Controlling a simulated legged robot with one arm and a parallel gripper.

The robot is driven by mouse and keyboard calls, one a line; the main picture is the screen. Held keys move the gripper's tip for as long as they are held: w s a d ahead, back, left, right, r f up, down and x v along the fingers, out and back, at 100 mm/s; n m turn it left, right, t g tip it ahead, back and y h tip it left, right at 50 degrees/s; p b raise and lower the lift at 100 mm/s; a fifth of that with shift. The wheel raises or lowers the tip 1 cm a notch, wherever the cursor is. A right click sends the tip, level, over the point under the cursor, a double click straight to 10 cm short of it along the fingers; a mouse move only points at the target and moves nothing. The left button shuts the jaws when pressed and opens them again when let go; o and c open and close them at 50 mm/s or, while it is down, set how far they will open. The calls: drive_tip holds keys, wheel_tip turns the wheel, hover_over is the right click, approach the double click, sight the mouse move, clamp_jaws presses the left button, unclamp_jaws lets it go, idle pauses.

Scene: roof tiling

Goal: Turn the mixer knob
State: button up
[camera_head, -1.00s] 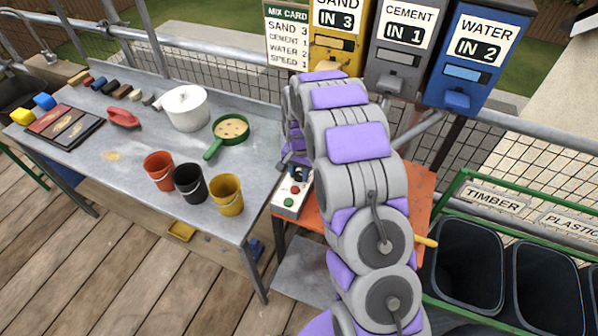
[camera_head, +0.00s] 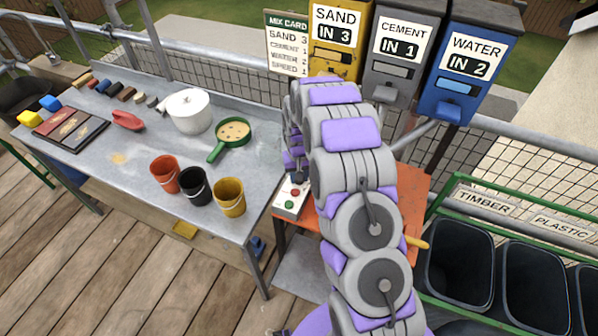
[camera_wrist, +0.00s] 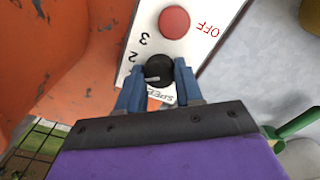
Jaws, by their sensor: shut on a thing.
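The mixer knob (camera_wrist: 158,70) is round and black with a light pointer line, on a white control panel (camera_wrist: 205,30). My gripper (camera_wrist: 158,82) is shut on the knob, with a blue finger on either side of it. The digits 2 and 3 show beside the knob; the word next to it is partly covered by a finger. A red button (camera_wrist: 174,22) marked OFF sits beyond the knob. In the head view the control box (camera_head: 291,198) shows red and green buttons, and my arm hides most of the gripper and knob.
The orange mixer stand (camera_head: 415,190) is right of the box. The grey table (camera_head: 130,160) to the left holds several buckets (camera_head: 195,185), a white pot (camera_head: 187,110) and a green pan (camera_head: 233,132). Sand, cement and water dispensers (camera_head: 470,70) stand behind. Dark bins (camera_head: 460,262) are at right.

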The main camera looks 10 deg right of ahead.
drive_tip(key=shift+n+p, duration=0.45)
drive_tip(key=shift+n, duration=0.65)
drive_tip(key=shift+w, duration=0.1)
drive_tip(key=o, duration=1)
drive_tip(key=shift+o, duration=0.2)
wheel_tip(320, 180, up, 17)
drive_tip(key=p, duration=0.2)
drive_tip(key=shift+r, duration=0.15)
drive_tip(key=shift+a, duration=0.1)
